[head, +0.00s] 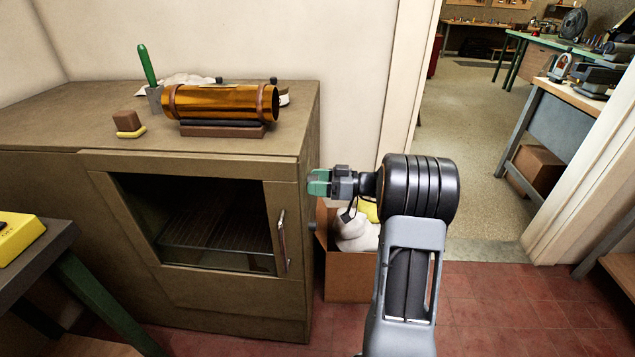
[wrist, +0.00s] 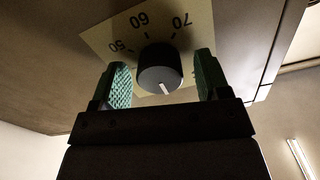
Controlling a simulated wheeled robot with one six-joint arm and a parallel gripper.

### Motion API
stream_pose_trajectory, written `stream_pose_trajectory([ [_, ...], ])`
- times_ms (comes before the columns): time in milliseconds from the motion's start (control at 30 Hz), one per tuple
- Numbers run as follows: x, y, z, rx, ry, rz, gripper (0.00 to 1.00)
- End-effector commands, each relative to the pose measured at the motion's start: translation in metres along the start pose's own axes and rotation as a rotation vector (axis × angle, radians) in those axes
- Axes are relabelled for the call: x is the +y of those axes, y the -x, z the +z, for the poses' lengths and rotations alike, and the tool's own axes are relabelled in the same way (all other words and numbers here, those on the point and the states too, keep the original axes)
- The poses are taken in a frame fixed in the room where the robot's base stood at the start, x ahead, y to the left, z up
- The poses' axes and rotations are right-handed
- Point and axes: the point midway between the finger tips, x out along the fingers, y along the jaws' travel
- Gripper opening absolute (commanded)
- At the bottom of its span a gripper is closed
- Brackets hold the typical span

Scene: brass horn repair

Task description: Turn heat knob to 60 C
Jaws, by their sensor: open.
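The heat knob (wrist: 160,78) is a dark round knob with a white pointer line on a pale scale plate (wrist: 105,37) marked 50, 60 and 70. The numbers appear upside down. The pointer line lies on the knob's lower part in the wrist view, away from the 60 mark. My gripper (wrist: 163,62) is open, with one green finger on each side of the knob and gaps showing. I cannot tell how far the fingertips reach along it. In the head view my gripper (head: 318,182) is at the oven cabinet's right side. The knob is hidden there.
The brown oven cabinet (head: 225,302) has a glass door with an upright handle (head: 282,240). A brass cylinder (head: 225,102) lies on top. Below my gripper is a cardboard box (head: 345,280) with white and yellow things. Open floor (head: 480,300) and a doorway lie to the right.

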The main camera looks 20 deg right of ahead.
Motion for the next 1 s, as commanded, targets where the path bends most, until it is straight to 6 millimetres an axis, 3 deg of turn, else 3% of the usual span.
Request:
stream_pose_trajectory([
  [67,0.0,0.0001,0.0,0.0,0.0,0.0,0.68],
  [567,0.0,0.0004,0.0,0.0,0.0,0.0,0.21],
  [1000,0.0002,0.0004,0.0014,0.0,-0.134,-0.001,0.21],
])
